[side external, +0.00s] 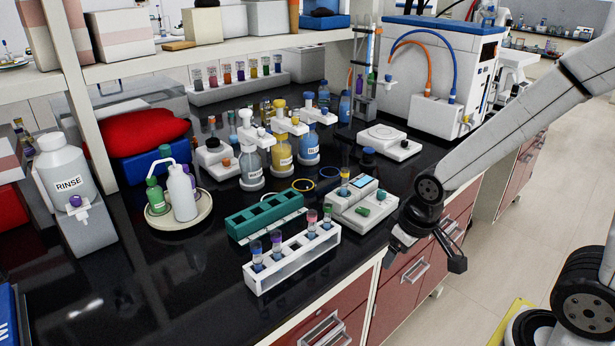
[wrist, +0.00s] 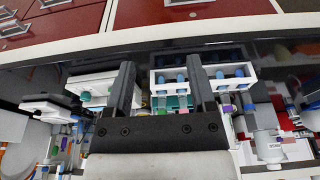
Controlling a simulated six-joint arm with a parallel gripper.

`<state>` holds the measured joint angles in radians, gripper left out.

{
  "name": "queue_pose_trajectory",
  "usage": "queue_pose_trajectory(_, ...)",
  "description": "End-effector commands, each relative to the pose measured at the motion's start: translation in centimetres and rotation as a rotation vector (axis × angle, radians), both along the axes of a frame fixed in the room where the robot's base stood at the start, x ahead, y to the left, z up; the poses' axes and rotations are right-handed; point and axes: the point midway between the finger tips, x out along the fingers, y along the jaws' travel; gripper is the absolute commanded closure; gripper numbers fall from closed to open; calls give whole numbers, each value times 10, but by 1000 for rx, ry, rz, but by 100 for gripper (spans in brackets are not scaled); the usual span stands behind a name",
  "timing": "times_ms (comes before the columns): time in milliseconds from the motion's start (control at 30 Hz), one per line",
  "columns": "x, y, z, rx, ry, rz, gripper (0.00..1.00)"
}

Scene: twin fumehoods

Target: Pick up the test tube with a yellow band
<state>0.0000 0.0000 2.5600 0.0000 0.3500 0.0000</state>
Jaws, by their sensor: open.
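A test tube with a yellow band (side external: 345,181) stands upright in a white bench device (side external: 352,210) with a small screen and green knobs. I cannot make this tube out in the wrist view. A white rack (side external: 293,270) at the bench's front holds several tubes with other band colours; it also shows in the wrist view (wrist: 241,83). My gripper (side external: 428,256) is open and empty, near the bench's front edge, to the right of and apart from the device.
A green rack (side external: 265,215) sits behind the white rack. Labelled bottles (side external: 282,150) stand behind the device, and a white balance-like device (side external: 388,141) is at the back right. A white plate with wash bottles (side external: 180,213) is at left.

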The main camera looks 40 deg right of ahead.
Motion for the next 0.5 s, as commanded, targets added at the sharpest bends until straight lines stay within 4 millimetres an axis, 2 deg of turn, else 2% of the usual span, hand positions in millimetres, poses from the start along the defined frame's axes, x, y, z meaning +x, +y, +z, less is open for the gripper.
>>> queue_pose_trajectory(267, 4, -1, 1, 6, 1, -23, 29)
queue_pose_trajectory(367, 12, -3, 3, 20, 3, -80, 29)
queue_pose_trajectory(500, 33, -10, 8, 58, 13, -231, 29)
